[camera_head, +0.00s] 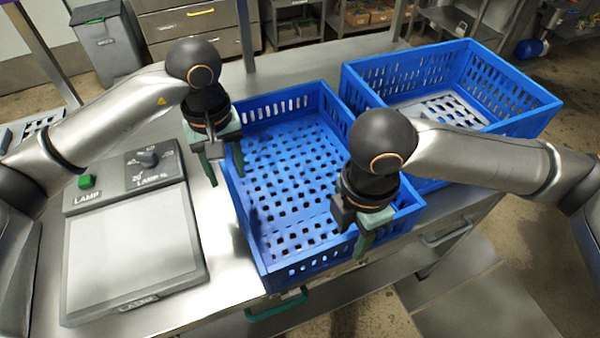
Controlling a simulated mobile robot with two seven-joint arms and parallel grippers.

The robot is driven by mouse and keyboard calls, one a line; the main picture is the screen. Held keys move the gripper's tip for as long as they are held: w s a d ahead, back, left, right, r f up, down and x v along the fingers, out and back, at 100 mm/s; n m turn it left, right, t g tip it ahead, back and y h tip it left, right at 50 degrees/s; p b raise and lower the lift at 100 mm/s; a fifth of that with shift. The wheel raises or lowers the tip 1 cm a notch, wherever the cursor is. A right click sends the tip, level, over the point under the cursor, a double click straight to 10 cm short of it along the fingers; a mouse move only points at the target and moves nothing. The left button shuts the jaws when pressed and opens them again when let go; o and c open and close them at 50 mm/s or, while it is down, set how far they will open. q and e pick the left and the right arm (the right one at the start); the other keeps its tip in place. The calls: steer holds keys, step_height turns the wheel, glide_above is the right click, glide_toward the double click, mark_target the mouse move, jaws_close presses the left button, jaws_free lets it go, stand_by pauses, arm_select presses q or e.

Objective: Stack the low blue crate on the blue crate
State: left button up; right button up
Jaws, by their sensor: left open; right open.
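The low blue crate (290,190) sits on the steel table in the middle of the view, empty, with a slotted floor and low perforated walls. The blue crate (520,95) stands behind it to the right; it looks deeper and is also empty. My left gripper (223,172) is open at the low crate's left wall, with one finger on the outer side and one on the inner side. My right gripper (358,232) is open over the low crate's near right part; its arm hides part of the right wall, and its exact contact cannot be told.
A lamp panel (135,250) with a green button and a dial lies on the table left of the low crate. A thin dark post (245,35) rises behind it. Drawers, a grey bin (105,45) and shelves stand in the background. Bare table shows behind the crates.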

mark_target(348, 247)
arm_select(q)
steer(key=shift+f, duration=2.4)
arm_select(e)
steer(key=shift+f, duration=2.35)
arm_select(q)
steer(key=shift+c, duration=0.3)
arm_select(e)
steer(key=shift+c, duration=0.3)
arm_select(q)
jaws_close()
arm_select(e)
jaws_close()
arm_select(q)
steer(key=shift+r, duration=0.1)
